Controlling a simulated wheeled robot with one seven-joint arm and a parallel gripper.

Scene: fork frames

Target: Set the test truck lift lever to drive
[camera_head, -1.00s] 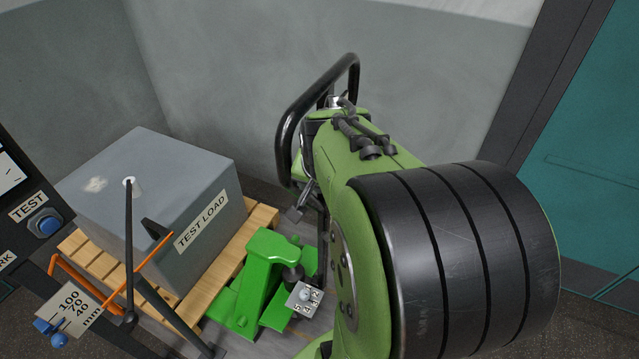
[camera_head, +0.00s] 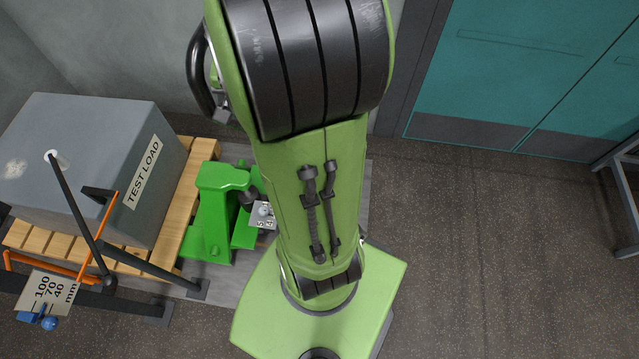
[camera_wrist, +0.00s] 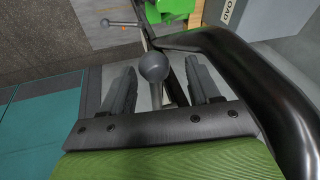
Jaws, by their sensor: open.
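The test truck has a green body (camera_head: 213,215) on the floor plate and a black loop handle (camera_head: 197,75), partly hidden behind my arm in the head view. In the wrist view the loop handle (camera_wrist: 285,95) curves close along the right side of my gripper (camera_wrist: 162,88). My gripper is open. A grey ball knob (camera_wrist: 154,66) on a short stem shows between its two fingers, with gaps visible on both sides. It looks like the lift lever's knob, but its position setting cannot be read. The head view hides my fingers and this knob behind my arm.
The grey test load (camera_head: 90,165) sits on a wooden pallet (camera_head: 190,190) at the left. A small marked plate (camera_head: 263,214) with a ball is beside the truck body. A height scale (camera_head: 48,291) stands front left. Open floor (camera_head: 480,250) lies right, before teal doors (camera_head: 500,75).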

